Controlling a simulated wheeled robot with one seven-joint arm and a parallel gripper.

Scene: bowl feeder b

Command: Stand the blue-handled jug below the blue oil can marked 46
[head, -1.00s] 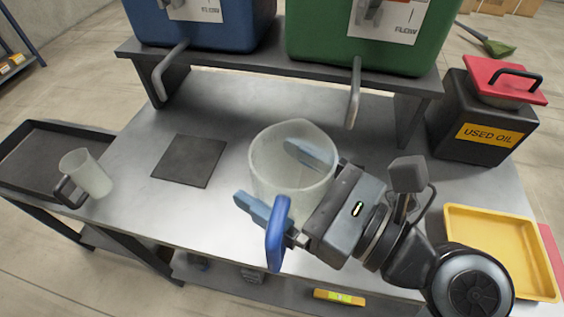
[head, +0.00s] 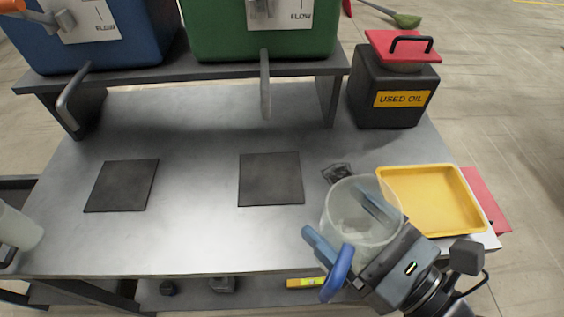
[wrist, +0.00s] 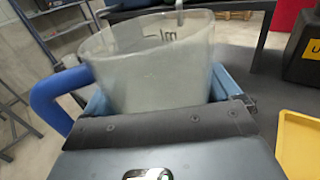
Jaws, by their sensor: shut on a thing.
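My gripper (head: 348,228) is shut on the blue-handled jug (head: 352,196), a clear, empty-looking vessel whose blue handle (head: 338,272) hangs toward the front. The jug is at the right front of the bench, left of the yellow tray; I cannot tell whether it touches the bench. In the wrist view the jug (wrist: 150,65) fills the space between the fingers. The blue oil can (head: 95,35) stands on the raised shelf at upper left, with its spout (head: 72,98) hanging over the edge. Its number is cut off. A dark square mat (head: 122,186) lies on the bench in front of it.
A green can (head: 262,35) stands beside it, with a second dark mat (head: 271,180) in front. A yellow tray (head: 432,198) and a black used oil container (head: 392,95) are at the right. Another jug (head: 18,230) is at the left edge. The bench middle is clear.

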